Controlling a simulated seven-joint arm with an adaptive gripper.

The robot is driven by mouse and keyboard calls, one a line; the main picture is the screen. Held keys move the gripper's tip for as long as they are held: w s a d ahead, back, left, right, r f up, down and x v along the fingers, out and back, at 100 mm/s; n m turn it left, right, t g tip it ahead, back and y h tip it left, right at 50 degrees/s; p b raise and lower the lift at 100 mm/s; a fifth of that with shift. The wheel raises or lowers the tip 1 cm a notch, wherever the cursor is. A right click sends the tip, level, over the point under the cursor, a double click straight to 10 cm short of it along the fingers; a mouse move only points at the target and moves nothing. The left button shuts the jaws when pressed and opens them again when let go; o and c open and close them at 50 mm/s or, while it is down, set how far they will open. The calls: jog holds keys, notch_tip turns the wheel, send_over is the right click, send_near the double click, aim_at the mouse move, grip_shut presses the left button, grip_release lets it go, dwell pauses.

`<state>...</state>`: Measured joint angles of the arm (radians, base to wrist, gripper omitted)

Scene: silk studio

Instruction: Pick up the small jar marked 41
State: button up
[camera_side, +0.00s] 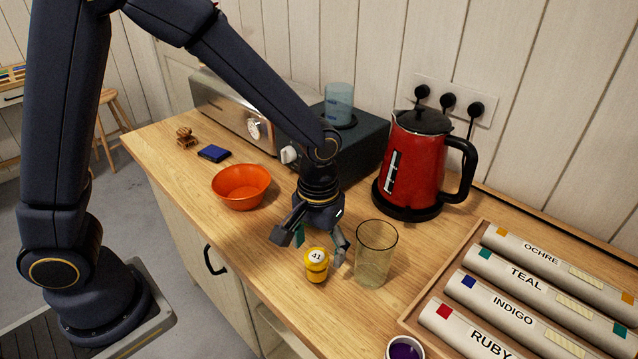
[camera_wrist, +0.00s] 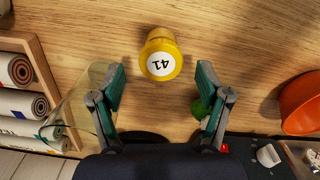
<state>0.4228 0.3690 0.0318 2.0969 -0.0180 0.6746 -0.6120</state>
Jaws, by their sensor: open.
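The small yellow jar marked 41 (camera_side: 316,265) stands upright on the wooden counter, near its front edge. In the wrist view the jar (camera_wrist: 160,61) shows its white lid label upside down, just beyond the fingertips and roughly centred between them. My gripper (camera_side: 310,243) is open and empty, low over the counter just behind the jar. In the wrist view its two green-padded fingers (camera_wrist: 161,78) are spread on either side, apart from the jar.
A clear yellowish glass (camera_side: 375,255) stands close right of the jar, beside one finger. An orange bowl (camera_side: 241,187) is left. A red kettle (camera_side: 414,165) stands behind. A tray (camera_side: 462,256) of labelled rolls is right, with a purple-filled cup (camera_side: 404,348) in front.

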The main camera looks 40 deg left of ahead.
aim_at(317, 256)
jog(key=f, duration=0.4)
jog(key=shift+s+f, duration=0.25)
jog(key=shift+s, duration=0.05)
jog(key=shift+c, duration=0.3)
jog(key=c, duration=1.2)
